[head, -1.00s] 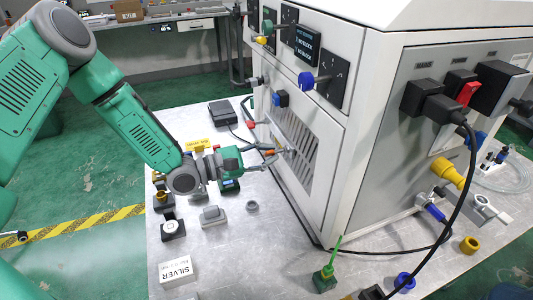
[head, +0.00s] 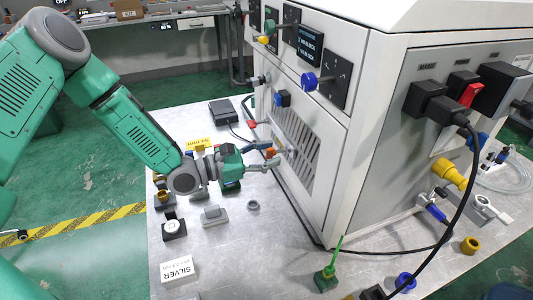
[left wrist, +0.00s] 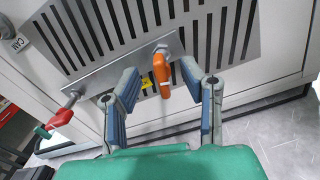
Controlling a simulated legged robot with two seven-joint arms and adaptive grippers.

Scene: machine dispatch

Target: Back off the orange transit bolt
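The orange transit bolt shows in the left wrist view as an orange handle (left wrist: 190,78) by a grey stud at the right end of a flat metal bar (left wrist: 122,70). The bar lies across the slotted vent panel of the white machine. In the head view the handle is a small orange spot (head: 269,153) at the vent. My left gripper (left wrist: 165,80) is open, with its blue-padded fingers on either side of the orange handle; a gap shows between the handle and the left finger. Whether the right finger touches it I cannot tell. My left gripper (head: 273,157) also shows in the head view. My right gripper is out of view.
A red handle (left wrist: 60,118) sits on a rod at the bar's left end. Loose fittings, a SILVER block (head: 178,270) and a black box (head: 222,112) stand on the metal table (head: 240,260). Cables and plugs occupy the machine's right side.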

